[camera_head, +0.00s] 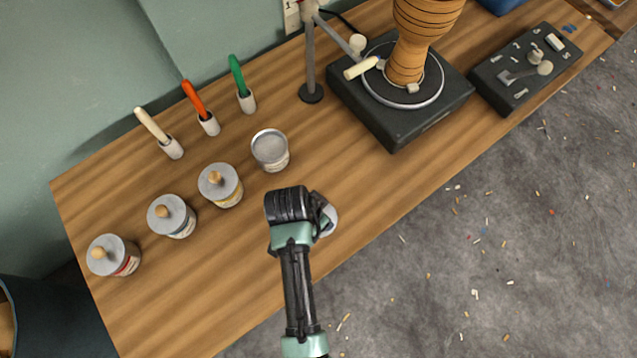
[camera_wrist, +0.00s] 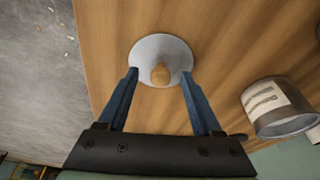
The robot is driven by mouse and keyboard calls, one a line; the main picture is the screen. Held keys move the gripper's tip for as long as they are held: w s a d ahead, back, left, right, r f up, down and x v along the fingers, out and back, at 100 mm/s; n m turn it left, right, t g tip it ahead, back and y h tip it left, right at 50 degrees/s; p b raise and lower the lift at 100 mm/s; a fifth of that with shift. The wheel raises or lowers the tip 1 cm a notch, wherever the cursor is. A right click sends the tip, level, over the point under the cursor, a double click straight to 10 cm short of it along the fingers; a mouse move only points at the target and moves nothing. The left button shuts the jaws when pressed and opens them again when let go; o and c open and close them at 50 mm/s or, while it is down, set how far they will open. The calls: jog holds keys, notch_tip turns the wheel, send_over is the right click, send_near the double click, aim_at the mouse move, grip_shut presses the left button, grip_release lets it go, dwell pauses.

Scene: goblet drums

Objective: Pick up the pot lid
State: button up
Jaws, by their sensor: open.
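A grey round pot lid with a wooden knob lies on the wooden table in the wrist view (camera_wrist: 160,50). In the head view only an edge of the lid (camera_head: 331,221) shows beside my gripper (camera_head: 308,207), which hides the rest. In the wrist view my gripper (camera_wrist: 159,74) is open, its two blue fingers reaching over the near part of the lid. The knob is between the finger lines, touching neither. An open, lidless pot (camera_head: 270,152) stands up-left of my gripper; it also shows at the right of the wrist view (camera_wrist: 282,110).
Several lidded pots, such as the nearest one (camera_head: 221,186), stand in a row to the left. Brushes in holders (camera_head: 206,124) stand behind. A turntable (camera_head: 400,95) with a wooden drum and a metal post (camera_head: 310,60) are up-right. The table's front edge is close.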

grip_shut()
dwell(0.3)
notch_tip(320, 180, up, 10)
jog(key=p, duration=0.1)
jog(key=shift+p, duration=0.35)
dwell(0.3)
notch_tip(320, 180, up, 4)
jog(key=p, duration=0.4)
jog(key=shift+p, duration=0.4)
